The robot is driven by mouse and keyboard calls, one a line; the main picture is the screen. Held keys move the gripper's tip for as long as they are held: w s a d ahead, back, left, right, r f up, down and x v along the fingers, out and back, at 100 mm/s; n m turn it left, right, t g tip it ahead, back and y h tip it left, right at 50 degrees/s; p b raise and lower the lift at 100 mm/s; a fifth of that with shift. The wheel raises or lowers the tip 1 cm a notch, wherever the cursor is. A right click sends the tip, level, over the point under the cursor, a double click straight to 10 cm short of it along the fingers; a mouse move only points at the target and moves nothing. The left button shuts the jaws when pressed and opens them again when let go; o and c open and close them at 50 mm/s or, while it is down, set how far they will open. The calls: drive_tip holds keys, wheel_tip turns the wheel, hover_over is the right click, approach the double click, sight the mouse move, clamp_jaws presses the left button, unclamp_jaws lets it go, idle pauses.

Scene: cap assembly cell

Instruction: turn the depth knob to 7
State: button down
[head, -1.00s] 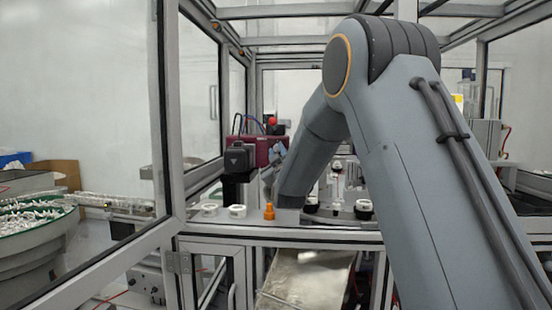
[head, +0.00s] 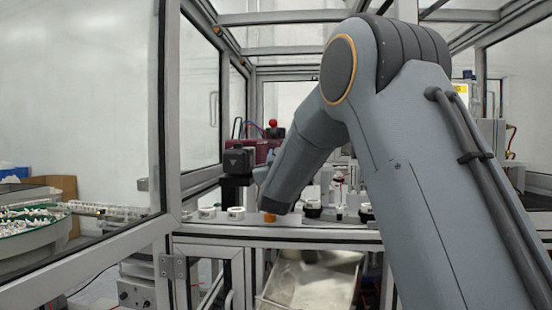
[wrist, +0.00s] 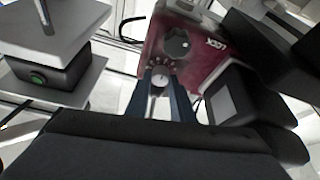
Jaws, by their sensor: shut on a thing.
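A dark red machine (wrist: 190,62) shows in the wrist view, with a round dial knob (wrist: 159,79) low on its face. Pale scale marks ring the knob, too small to read; its setting cannot be told. My gripper (wrist: 160,76) has its two dark blue fingers on either side of this knob and is shut on it. A larger black knob (wrist: 177,43) sits above, beside the word LOCK. In the head view the red machine (head: 262,150) stands behind my arm, which hides most of its face and my fingers.
A black box (head: 238,161) stands at the machine's left in the head view. White ring parts (head: 236,213) and an orange piece (head: 268,217) sit along the bench edge, close to my forearm. Frame posts (head: 170,110) enclose the cell. A metal tray (head: 312,280) is below.

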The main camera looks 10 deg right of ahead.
drive_tip(key=c, duration=1.5)
unclamp_jaws()
drive_tip(key=shift+c, duration=0.2)
drive_tip(key=shift+r, duration=0.1)
wheel_tip(320, 180, up, 10)
drive_tip(key=b, duration=0.2)
